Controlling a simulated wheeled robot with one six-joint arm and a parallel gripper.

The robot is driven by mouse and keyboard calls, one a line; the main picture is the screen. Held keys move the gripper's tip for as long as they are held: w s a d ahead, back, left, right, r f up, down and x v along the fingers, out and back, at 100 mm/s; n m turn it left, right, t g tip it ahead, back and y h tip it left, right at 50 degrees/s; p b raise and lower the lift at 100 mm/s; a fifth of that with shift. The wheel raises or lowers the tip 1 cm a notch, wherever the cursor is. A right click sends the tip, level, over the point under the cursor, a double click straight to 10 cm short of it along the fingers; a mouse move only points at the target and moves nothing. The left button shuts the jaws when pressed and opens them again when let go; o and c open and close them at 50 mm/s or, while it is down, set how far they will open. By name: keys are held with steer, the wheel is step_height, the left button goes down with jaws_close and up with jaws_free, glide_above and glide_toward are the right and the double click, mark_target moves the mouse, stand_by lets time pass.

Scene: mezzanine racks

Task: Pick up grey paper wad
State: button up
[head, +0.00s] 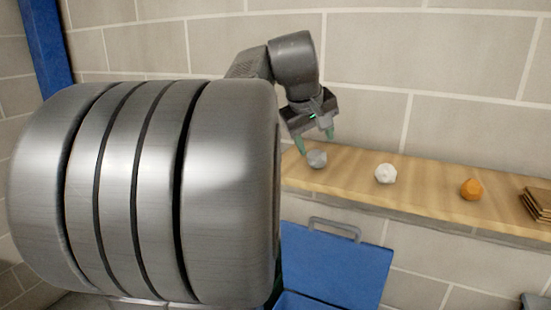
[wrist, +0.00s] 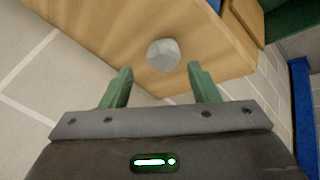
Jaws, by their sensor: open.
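The grey paper wad (head: 317,158) lies on the wooden shelf (head: 350,184) near its left end. In the wrist view the wad (wrist: 163,55) sits just beyond the fingertips, roughly midway between them. My gripper (head: 315,143) hangs over the shelf's left end, its green fingers pointing down. The fingers are apart in the wrist view (wrist: 158,75), with nothing held between them. In the head view the wad is close to the fingers; I cannot tell whether they touch it.
A white wad (head: 386,174) and an orange wad (head: 471,189) lie farther right on the shelf. Brown stacked items (head: 537,204) stand at its right. A brick wall (head: 440,120) rises behind. A blue box with an upright lid (head: 335,262) is below the shelf.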

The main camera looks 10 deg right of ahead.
mark_target(315, 152)
steer(key=x, duration=0.6)
steer(key=shift+w+a+f+p, duration=0.1)
steer(key=shift+w+a+p, duration=0.1)
steer(key=shift+w+p, duration=0.25)
steer(key=c, duration=0.7)
